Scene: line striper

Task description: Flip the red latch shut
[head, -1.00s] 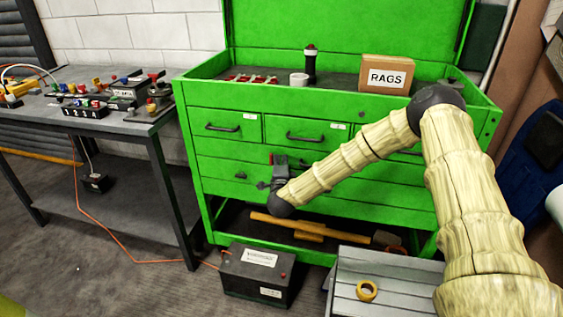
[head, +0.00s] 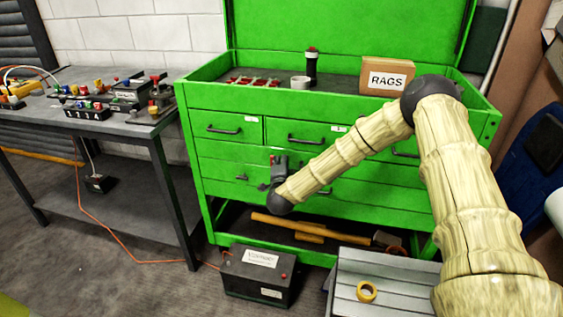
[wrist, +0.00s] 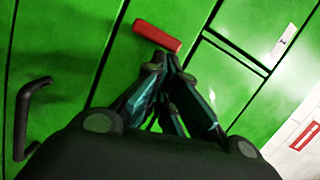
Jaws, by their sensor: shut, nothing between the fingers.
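The red latch (wrist: 157,36) is a short red bar on the green front of the tool chest (wrist: 60,60). In the wrist view it lies across the line of the drawer handle, just beyond my fingertips. In the head view only a small red piece of it (head: 272,159) shows beside my gripper. My gripper (wrist: 167,62) is shut and empty, its fingertips close to the bar's lower right part. I cannot tell whether they touch it. In the head view my gripper (head: 278,166) is at the chest's drawer fronts, partly covering the latch.
A dark drawer handle (wrist: 30,115) stands out at left in the wrist view. A black battery box (head: 258,272) is on the floor before the chest. A grey slatted stand (head: 385,293) with yellow tape (head: 366,291) stands at front right. A workbench (head: 100,128) is at left.

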